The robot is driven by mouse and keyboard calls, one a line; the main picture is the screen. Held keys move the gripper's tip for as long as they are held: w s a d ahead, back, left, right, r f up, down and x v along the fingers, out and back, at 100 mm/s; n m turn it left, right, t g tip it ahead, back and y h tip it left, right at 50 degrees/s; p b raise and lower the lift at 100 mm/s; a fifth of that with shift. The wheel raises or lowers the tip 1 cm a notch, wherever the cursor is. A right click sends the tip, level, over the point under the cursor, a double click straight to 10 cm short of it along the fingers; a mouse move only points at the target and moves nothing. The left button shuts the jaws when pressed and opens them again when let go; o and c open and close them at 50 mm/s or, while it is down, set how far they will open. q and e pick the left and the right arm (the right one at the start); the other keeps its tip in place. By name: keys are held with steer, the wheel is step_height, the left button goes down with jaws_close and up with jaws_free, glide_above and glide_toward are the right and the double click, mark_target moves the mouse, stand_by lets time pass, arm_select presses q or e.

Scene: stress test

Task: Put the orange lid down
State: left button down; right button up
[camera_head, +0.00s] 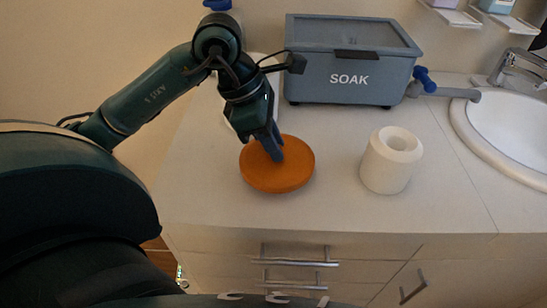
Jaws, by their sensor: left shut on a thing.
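The orange lid (285,176) is a round, flat disc low over the white counter, left of the white roll. My left gripper (274,152) points down at the lid's upper middle, with its fingers shut on it. The part that the fingers grip is hidden behind them. I cannot tell whether the lid's underside touches the counter. My right gripper is not in view.
A grey box marked SOAK (350,78) stands at the back of the counter (330,212). A white hollow roll (390,162) stands right of the lid. A sink (515,125) with a tap (520,66) is at the far right. The counter front is clear.

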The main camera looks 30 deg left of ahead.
arm_select(q)
steer(key=shift+f, duration=2)
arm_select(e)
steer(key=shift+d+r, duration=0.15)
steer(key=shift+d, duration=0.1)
arm_select(q)
steer(key=shift+f+b, duration=0.25)
steer(key=shift+b, duration=0.2)
steer(key=c, duration=1.3)
jaws_free()
steer(key=shift+r, duration=0.1)
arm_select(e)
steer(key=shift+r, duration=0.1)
